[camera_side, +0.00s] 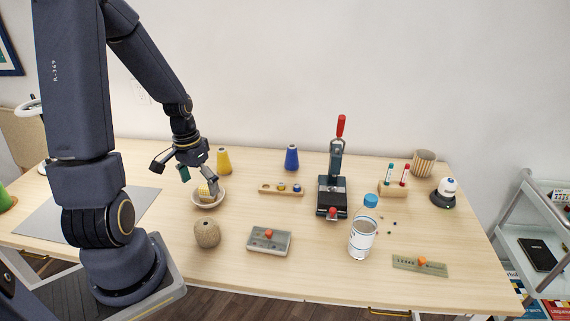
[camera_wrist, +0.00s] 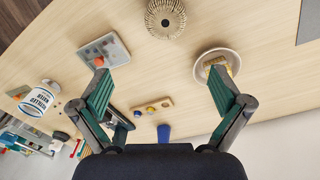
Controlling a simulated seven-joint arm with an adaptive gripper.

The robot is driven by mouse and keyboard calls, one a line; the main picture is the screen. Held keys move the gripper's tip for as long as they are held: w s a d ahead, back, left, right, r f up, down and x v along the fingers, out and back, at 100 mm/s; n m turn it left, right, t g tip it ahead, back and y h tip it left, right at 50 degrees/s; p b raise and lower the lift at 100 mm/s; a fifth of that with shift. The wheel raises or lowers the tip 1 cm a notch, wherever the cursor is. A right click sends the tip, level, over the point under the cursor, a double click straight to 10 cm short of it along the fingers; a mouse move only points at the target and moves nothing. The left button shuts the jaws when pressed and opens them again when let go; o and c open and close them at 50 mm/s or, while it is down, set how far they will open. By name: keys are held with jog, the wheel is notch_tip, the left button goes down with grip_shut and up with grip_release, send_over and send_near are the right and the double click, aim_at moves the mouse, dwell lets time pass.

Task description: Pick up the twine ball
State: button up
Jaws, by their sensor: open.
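The twine ball (camera_side: 207,233) is a round tan ball standing on the table near its front edge, left of the middle. In the wrist view it shows at the top centre (camera_wrist: 165,18) with ribbed winding and a dark centre, beyond my fingertips. My gripper (camera_side: 198,182) is open and empty. It is above the table, behind the ball in the side view, and apart from it. In the wrist view its two green-padded fingers (camera_wrist: 160,78) are spread wide. Nothing hides the ball.
A bowl (camera_side: 221,197) with a yellow item stands close behind the ball, near my fingers. A grey box with an orange knob (camera_side: 280,243) is right of the ball.

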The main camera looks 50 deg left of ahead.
aim_at(207, 232)
jog(key=shift+n, duration=0.4)
jog(key=f, duration=1.1)
jog(key=s+f, duration=0.1)
jog(key=f, duration=0.5)
jog(key=shift+f, duration=0.35)
jog(key=c, duration=1.2)
jog(key=shift+r, duration=0.1)
